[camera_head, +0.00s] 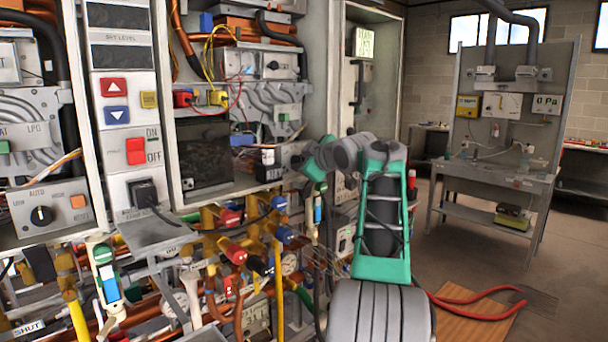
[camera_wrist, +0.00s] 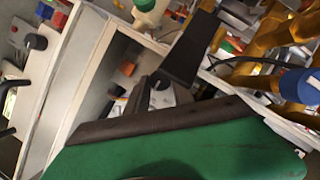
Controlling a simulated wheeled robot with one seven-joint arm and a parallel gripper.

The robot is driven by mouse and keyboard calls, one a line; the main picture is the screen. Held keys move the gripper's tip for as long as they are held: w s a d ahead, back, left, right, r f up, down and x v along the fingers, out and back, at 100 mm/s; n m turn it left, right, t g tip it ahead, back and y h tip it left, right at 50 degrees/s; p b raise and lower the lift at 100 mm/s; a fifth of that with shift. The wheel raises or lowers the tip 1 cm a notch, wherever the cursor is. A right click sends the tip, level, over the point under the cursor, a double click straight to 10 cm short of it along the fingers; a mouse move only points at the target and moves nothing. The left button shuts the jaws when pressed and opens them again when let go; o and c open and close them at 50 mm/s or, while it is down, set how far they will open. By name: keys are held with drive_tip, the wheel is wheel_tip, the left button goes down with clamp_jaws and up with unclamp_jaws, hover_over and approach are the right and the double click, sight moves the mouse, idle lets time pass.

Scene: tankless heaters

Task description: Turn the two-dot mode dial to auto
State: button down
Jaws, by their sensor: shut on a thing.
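In the wrist view my gripper (camera_wrist: 158,86) has its dark fingers closed around a small dark dial knob (camera_wrist: 161,82) on a pale panel. The knob is mostly covered by the fingers, so its pointer, dots and setting cannot be read. In the head view my arm reaches to the heater wall at the middle, and its own links hide the gripper and the held knob. Another black dial (camera_head: 41,215) with an AUTO label above it shows at the far left in the head view, apart from my gripper. I cannot make out dots on it.
Coloured valves and copper pipes (camera_head: 235,250) crowd the wall below and left of my arm. A metal workbench (camera_head: 490,178) stands at the back right. The floor (camera_head: 470,265) between has free room.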

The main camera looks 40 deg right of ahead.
idle(0.5)
drive_tip(key=c, duration=1.1)
unclamp_jaws()
drive_tip(key=b+v, duration=0.1)
drive_tip(key=v, duration=0.6)
drive_tip(key=shift+s+a+r+b, duration=0.1)
drive_tip(key=shift+s+a+b, duration=0.05)
drive_tip(key=shift+s+b, duration=0.25)
